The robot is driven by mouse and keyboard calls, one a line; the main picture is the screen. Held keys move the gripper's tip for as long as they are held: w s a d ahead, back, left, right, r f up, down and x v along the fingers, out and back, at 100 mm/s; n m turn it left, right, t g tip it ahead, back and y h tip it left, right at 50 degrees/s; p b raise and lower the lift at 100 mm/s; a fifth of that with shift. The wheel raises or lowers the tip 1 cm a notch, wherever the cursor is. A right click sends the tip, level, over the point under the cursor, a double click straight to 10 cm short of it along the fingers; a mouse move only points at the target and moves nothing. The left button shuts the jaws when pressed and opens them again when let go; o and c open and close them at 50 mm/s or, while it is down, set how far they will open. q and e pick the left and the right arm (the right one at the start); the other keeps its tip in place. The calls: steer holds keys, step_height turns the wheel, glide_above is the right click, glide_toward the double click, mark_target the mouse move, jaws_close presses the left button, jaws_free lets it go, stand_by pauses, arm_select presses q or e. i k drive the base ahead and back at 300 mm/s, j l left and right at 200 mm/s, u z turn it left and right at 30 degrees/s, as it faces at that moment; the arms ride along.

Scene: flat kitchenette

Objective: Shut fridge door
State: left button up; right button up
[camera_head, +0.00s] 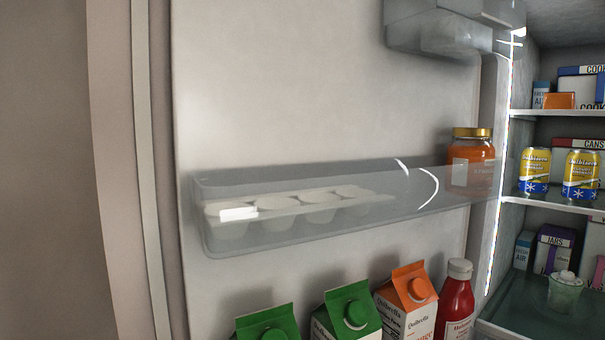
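The fridge door (290,90) stands open and its inner side fills the left and middle of the head view. A clear door shelf (330,232) holds a pale egg tray at its left and an orange jar with a gold lid (472,150) at its right. The lit fridge interior (560,30) shows at the right, joined to the door along a bright vertical edge. The outer edge of the door (145,170) runs down the left. Neither of my grippers shows in the view.
Green cartons (347,312), an orange carton (407,300) and a red bottle (457,300) stand low along the door. Yellow cans (534,170), boxes and a small cup (564,290) sit on the interior shelves. A plain brownish surface (45,170) lies at far left.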

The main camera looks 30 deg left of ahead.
mark_target(251, 156)
steer(key=j+z, duration=0.25)
steer(key=j, duration=0.2)
steer(key=j+z, duration=0.25)
steer(key=j, duration=0.25)
steer(key=j+z, duration=0.25)
steer(key=j, duration=0.2)
steer(key=k+j+z, duration=0.25)
steer(key=j, duration=0.2)
steer(key=j+z, duration=0.25)
steer(key=j, duration=0.2)
